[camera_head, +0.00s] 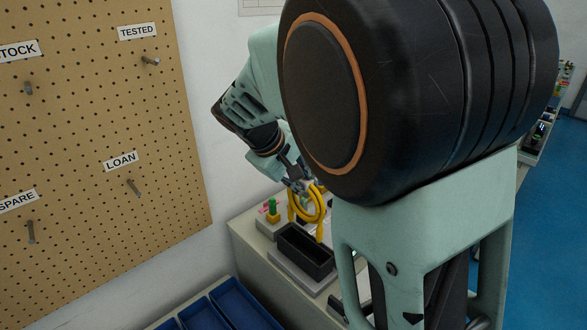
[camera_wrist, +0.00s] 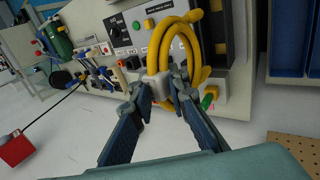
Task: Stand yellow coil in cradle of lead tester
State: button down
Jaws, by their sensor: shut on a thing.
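The yellow coil (camera_head: 322,208) hangs from my gripper (camera_head: 297,182) in the head view, above the bench. In the wrist view the coil (camera_wrist: 194,48) is a looped yellow cable with a pale block at its lower edge. My gripper (camera_wrist: 160,88) is shut on that block, one finger on each side. A black open-topped trough (camera_head: 306,251) on a pale base stands just below the coil in the head view; it looks like the cradle of the lead tester. The coil appears above its far side; I cannot tell whether they touch. My arm hides part of the bench.
Blue bins (camera_head: 232,303) lie in front of the bench. A pegboard (camera_head: 90,140) with labelled pegs is on the left. The wrist view shows a grey panel (camera_wrist: 128,42) with knobs and coloured buttons behind the coil.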

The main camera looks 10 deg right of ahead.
aim_at(303, 214)
jog(key=shift+f+b, duration=3.4)
jog(key=shift+f, duration=1.4)
jog(key=shift+f+b, duration=0.3)
jog(key=shift+f, duration=0.1)
jog(key=c, duration=1.8)
grip_release()
jog(key=shift+r, duration=0.1)
jog(key=v, duration=1.2)
